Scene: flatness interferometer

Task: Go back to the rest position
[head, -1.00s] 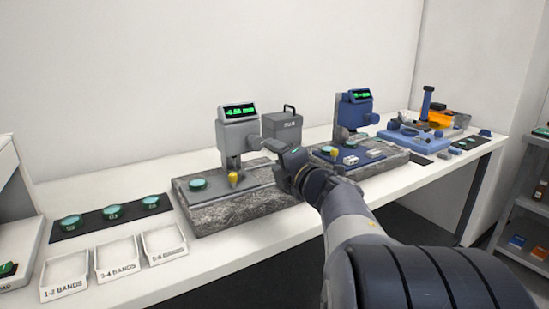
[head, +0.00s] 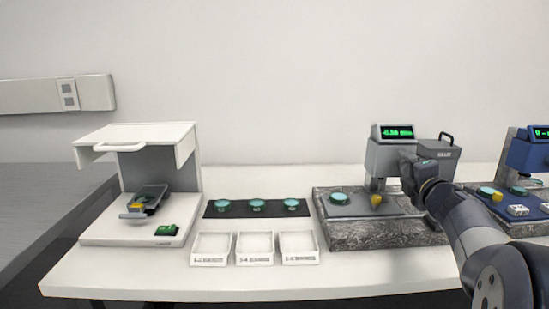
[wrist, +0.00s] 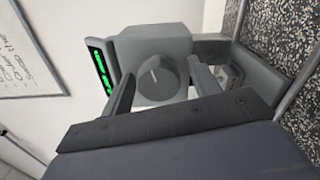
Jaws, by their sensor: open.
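My gripper (head: 408,170) is at the right side of the grey gauge stand (head: 388,152), over its granite base (head: 345,238). In the wrist view my gripper (wrist: 163,88) is open. Its two dark fingers stand on either side of a round grey knob (wrist: 157,74) on the grey gauge head, and nothing is held. I cannot tell if the fingers touch the knob. A green display (wrist: 100,70) shows at its left. A teal disc (head: 339,198) and a yellow-tipped part (head: 376,200) are on the grey stand's plate.
A white interferometer (head: 140,155) stands at the left end of the bench. Three teal discs lie on a black mat (head: 240,212), behind three white trays (head: 255,248). A blue gauge stand (head: 528,155) is at the right edge. The front bench strip is clear.

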